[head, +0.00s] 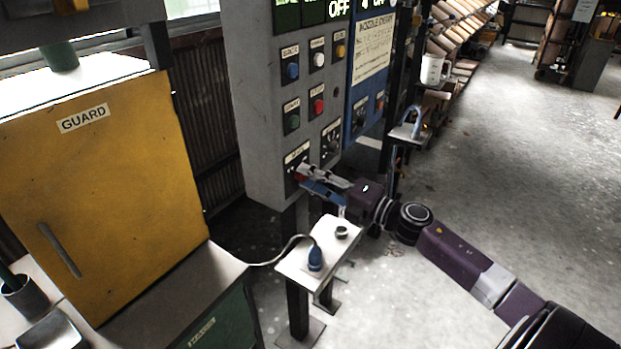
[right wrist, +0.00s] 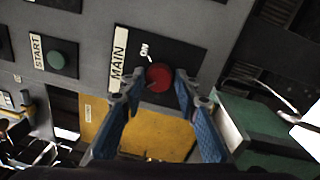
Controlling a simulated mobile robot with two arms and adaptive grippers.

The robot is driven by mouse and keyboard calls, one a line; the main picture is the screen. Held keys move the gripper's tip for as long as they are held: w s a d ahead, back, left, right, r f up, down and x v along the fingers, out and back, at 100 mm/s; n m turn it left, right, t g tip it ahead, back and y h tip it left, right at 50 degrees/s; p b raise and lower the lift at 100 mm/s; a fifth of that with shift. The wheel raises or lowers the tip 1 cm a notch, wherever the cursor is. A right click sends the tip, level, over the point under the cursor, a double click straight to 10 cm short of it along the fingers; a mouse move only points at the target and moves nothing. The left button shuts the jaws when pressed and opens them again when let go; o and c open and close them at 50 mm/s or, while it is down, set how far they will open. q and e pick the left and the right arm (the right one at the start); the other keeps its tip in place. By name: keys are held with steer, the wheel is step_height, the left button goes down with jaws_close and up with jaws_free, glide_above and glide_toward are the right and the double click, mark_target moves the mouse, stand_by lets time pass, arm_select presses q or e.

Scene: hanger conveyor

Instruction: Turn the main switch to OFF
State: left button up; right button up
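The main switch is a round red knob (right wrist: 159,77) on a dark plate, beside a white MAIN label (right wrist: 118,62). The word ON is printed by the knob's upper left; no OFF mark is readable. In the head view a bit of the red knob (head: 301,177) shows at the panel's bottom, mostly behind my gripper. My right gripper (head: 308,178) reaches the panel there. In the right wrist view my gripper (right wrist: 159,84) is open, with one blue finger on either side of the knob. I cannot tell whether the fingertips touch it. My left gripper is not in view.
The grey control panel (head: 258,130) carries several buttons and another dark switch (head: 331,141) just above. A yellow guard door (head: 100,200) is at left. Open floor lies at right.

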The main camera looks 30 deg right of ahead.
steer(key=shift+o, duration=1.2)
steer(key=shift+s, duration=0.1)
steer(key=v, duration=1.2)
